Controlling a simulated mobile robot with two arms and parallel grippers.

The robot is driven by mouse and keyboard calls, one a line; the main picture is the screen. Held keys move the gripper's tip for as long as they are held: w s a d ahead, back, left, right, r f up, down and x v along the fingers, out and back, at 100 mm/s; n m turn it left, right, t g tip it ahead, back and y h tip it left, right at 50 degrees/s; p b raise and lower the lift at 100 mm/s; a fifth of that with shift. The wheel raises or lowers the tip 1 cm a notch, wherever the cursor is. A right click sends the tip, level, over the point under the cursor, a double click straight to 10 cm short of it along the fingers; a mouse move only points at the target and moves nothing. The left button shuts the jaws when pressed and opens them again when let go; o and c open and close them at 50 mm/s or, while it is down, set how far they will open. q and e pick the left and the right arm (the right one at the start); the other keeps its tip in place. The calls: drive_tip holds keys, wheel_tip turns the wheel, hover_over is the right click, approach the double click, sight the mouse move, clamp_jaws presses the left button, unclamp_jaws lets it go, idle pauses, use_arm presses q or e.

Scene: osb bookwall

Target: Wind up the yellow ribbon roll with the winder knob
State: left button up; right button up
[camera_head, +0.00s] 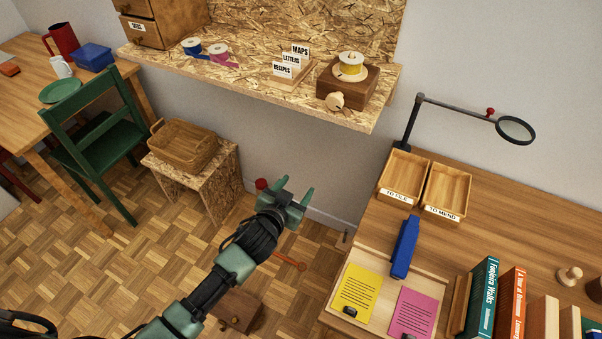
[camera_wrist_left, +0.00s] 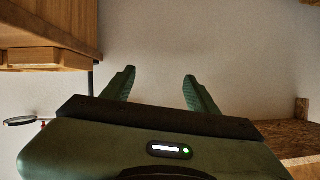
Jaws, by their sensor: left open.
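The yellow ribbon roll (camera_head: 350,66) sits on top of a dark wooden winder box (camera_head: 353,86) on the OSB shelf, near its right end. The pale wooden winder knob (camera_head: 335,101) is on the front of the box. My left gripper (camera_head: 292,193) is open and empty, below and in front of the shelf, well apart from the knob. Its two green fingers (camera_wrist_left: 160,88) also show spread in the left wrist view, with only the wall between them. The roll and knob do not show in the left wrist view. My right gripper is not in view.
The shelf (camera_head: 245,88) also holds blue and pink ribbon rolls (camera_head: 217,51) and label cards (camera_head: 290,62). A desk with trays (camera_head: 402,180) and a magnifier arm (camera_head: 460,108) stands right. A wicker basket (camera_head: 184,147) sits on a stool at left.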

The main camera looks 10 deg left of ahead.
use_arm(q)
wheel_tip(320, 180, down, 9)
drive_tip(key=s+a+g, duration=0.1)
drive_tip(key=s+a, duration=0.1)
drive_tip(key=shift+s+a+r+g+y, duration=0.15)
drive_tip(key=shift+s+g+y, duration=0.15)
